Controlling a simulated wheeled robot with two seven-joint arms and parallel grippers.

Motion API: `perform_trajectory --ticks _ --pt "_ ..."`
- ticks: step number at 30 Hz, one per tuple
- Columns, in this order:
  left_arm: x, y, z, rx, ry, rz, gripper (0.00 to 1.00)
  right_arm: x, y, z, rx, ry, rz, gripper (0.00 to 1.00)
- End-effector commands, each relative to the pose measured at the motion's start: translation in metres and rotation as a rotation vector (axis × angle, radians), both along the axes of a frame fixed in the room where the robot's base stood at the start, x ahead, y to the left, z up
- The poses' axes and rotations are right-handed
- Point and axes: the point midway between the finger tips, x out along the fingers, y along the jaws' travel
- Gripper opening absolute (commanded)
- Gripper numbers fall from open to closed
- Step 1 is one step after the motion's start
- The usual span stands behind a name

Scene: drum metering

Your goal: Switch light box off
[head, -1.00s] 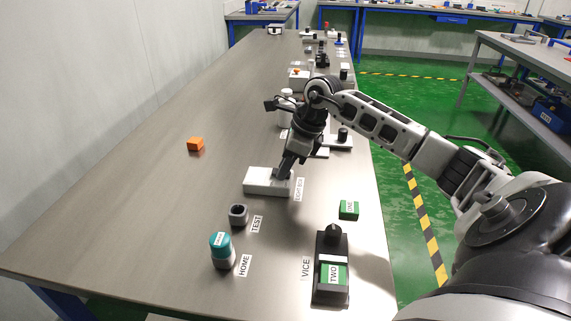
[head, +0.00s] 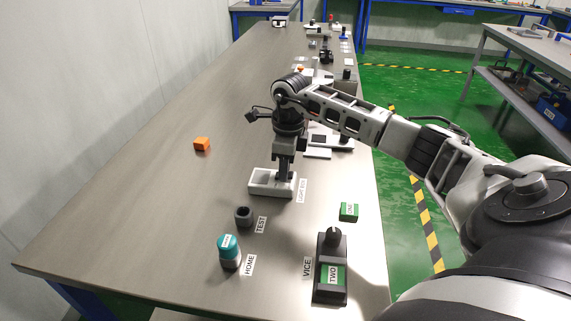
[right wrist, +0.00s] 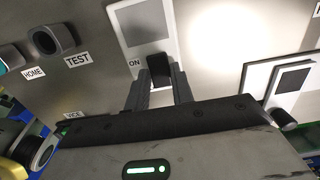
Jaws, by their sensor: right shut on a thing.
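My right gripper (head: 285,177) points down onto the right part of the box. In the right wrist view its fingers (right wrist: 160,86) are shut on the dark switch lever (right wrist: 159,68) of the light box, beside an ON mark (right wrist: 134,63). The lever is hidden by the fingers in the head view. My left gripper is not in view.
An orange block (head: 202,144) lies at left. The bench's left side is mostly clear.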

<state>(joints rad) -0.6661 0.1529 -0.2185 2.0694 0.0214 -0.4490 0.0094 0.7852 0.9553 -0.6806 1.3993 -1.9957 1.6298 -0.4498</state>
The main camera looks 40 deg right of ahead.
Motion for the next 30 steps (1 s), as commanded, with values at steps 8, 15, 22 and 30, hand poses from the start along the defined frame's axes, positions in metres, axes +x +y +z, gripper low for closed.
perform_trajectory --ticks 8,15,22,30 --pt "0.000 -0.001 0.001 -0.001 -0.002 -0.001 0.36 0.000 0.000 0.000 0.001 -0.003 0.001 0.45" --pt "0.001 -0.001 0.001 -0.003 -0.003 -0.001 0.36 0.000 0.000 0.005 0.001 -0.004 0.000 0.45" --pt "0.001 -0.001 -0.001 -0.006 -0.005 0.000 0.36 -0.001 -0.002 0.044 0.000 -0.009 0.000 0.45" --pt "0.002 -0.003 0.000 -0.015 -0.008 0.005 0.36 -0.004 -0.004 0.111 0.000 -0.009 0.000 0.45"
